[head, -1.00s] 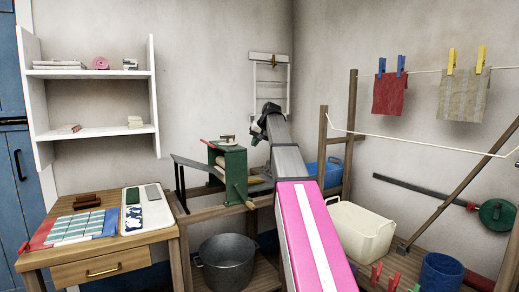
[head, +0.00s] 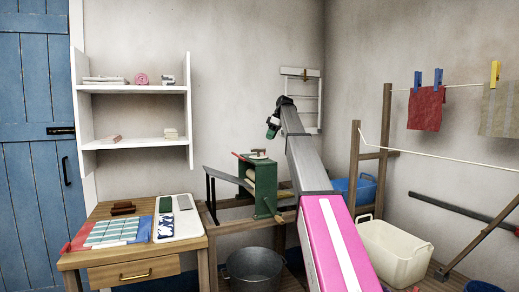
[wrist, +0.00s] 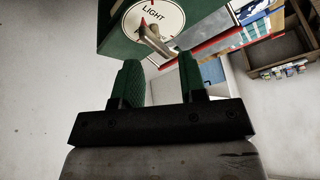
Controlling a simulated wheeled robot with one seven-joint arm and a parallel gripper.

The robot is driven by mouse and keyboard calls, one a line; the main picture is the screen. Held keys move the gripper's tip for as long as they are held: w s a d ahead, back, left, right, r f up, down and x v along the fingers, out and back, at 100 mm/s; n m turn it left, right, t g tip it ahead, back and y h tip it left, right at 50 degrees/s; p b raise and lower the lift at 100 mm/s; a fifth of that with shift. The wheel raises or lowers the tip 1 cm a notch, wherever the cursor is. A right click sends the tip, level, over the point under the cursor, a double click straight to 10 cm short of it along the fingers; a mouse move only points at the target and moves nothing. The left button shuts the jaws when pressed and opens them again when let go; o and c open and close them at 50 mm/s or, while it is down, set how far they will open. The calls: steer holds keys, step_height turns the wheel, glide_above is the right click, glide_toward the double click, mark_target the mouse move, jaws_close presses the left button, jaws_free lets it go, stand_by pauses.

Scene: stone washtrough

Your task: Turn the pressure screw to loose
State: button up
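The pressure screw (head: 258,154) sits on top of the green mangle (head: 264,188) in the head view, small there. In the wrist view the screw's metal handle (wrist: 154,40) crosses a round white dial (wrist: 165,14) with red marks. The word LIGHT is readable; a second word is partly covered by the handle. The handle slants from upper left to lower right; which mark it indicates I cannot tell. My gripper (wrist: 158,60) is open and empty, its green fingers either side of the handle's line and apparently short of it. In the head view my gripper (head: 272,124) is above the mangle, slightly right.
A table (head: 190,252) with cloths and a tray stands left of the mangle, below a white shelf (head: 133,88). A metal pot (head: 254,268) sits beneath the mangle. A cream tub (head: 394,252) and wooden rack (head: 385,130) are to the right.

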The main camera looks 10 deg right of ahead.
mark_target(258, 150)
steer(key=w+a+r+n+g, duration=0.1)
steer(key=w+a+r+n, duration=0.1)
steer(key=w+r+n, duration=0.15)
steer(key=shift+n, duration=0.25)
steer(key=x, duration=1)
steer(key=shift+s+f, duration=0.25)
steer(key=shift+f, duration=0.15)
jaws_close()
